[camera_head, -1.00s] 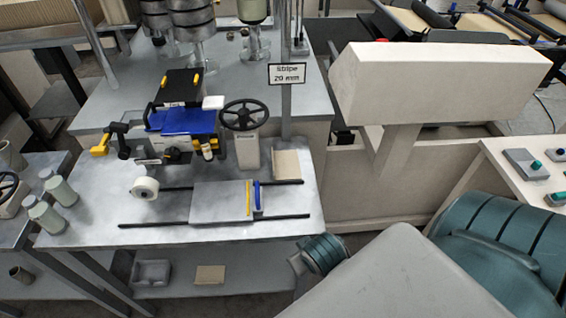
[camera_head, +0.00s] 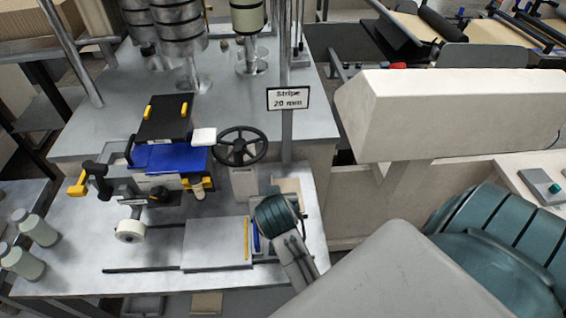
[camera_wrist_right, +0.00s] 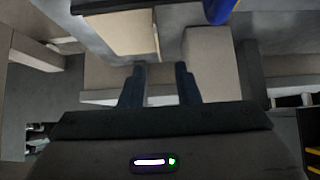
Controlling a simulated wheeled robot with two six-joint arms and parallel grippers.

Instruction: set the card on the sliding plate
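The card (camera_head: 287,188) is a flat beige piece at the right back of the metal table, partly hidden behind my right wrist. The sliding plate (camera_head: 212,243) is a grey plate on dark rails, with a yellow strip (camera_head: 246,240) and a blue bar (camera_head: 256,237) at its right. My right arm reaches over the table just right of the blue bar. In the right wrist view my right gripper (camera_wrist_right: 160,82) has its two dark fingers apart, with no object clearly held. Beige surfaces lie beyond them; I cannot tell which is the card. My left gripper is not in view.
A handwheel (camera_head: 239,146) and a blue and black machine (camera_head: 170,158) stand behind the plate. A white roll (camera_head: 130,231) is at its left. A sign (camera_head: 288,98) reading "Stripe 20 mm" hangs on a post. A large beige housing (camera_head: 440,112) stands at the right.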

